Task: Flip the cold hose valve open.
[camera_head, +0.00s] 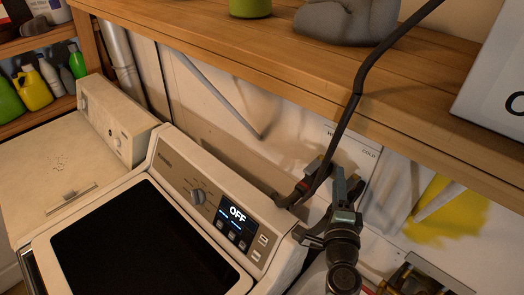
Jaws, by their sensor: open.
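A pale panel (352,143) on the wall behind the washer carries small lettering that seems to read "COLD" at its right. The cold hose valve cannot be made out clearly; my gripper and a dark hose cover the area below the label. My gripper (326,213) is in front of the wall, just right of the washer's control panel, with its fingers apart. I see nothing held between them. A dark hose or cable (357,85) comes down over the shelf and passes behind or beside the fingers. Whether the gripper touches it or the valve cannot be told.
A washer (165,235) with a display reading "OFF" stands close left of my gripper. Another white appliance (70,165) is farther left. A wooden shelf (300,65) overhangs the wall area. Bottles (35,90) stand at far left. A yellow patch (445,210) is right.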

